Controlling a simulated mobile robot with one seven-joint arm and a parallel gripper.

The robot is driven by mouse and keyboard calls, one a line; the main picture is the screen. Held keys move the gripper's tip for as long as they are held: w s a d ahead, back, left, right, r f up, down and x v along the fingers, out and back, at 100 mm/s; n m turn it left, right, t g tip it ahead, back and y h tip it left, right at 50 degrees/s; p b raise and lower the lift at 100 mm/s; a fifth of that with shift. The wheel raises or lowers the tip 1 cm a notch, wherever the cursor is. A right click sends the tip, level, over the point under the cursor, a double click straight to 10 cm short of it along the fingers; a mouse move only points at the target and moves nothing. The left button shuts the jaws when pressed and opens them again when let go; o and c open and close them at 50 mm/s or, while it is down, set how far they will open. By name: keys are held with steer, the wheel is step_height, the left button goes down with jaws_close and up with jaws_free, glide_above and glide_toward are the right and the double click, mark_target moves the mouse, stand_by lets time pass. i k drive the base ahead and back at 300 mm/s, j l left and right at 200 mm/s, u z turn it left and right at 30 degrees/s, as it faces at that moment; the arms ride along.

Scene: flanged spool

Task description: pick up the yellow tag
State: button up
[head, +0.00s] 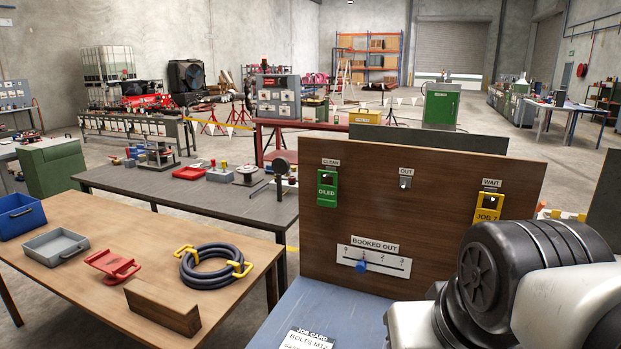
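The yellow tag (487,208) hangs on the upright brown wooden board (420,230), below the "WAIT" label at the board's right. It reads "JOB" with a character that looks like 7 or 2. A dark hole or peg shows near its top. My arm's dark and silver links fill the lower right, just below the tag. My gripper is not in the frame, so its state does not show.
A green "OILED" tag (327,188) hangs under "CLEAN" at left. An empty peg (405,183) is under "OUT". A "BOOKED OUT" scale with a blue slider (361,266) sits below. A job card (309,340) lies on the blue surface (325,308) in front.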

mark_target(481, 215)
steer(key=k+z, duration=0.2)
steer(key=z, duration=0.55)
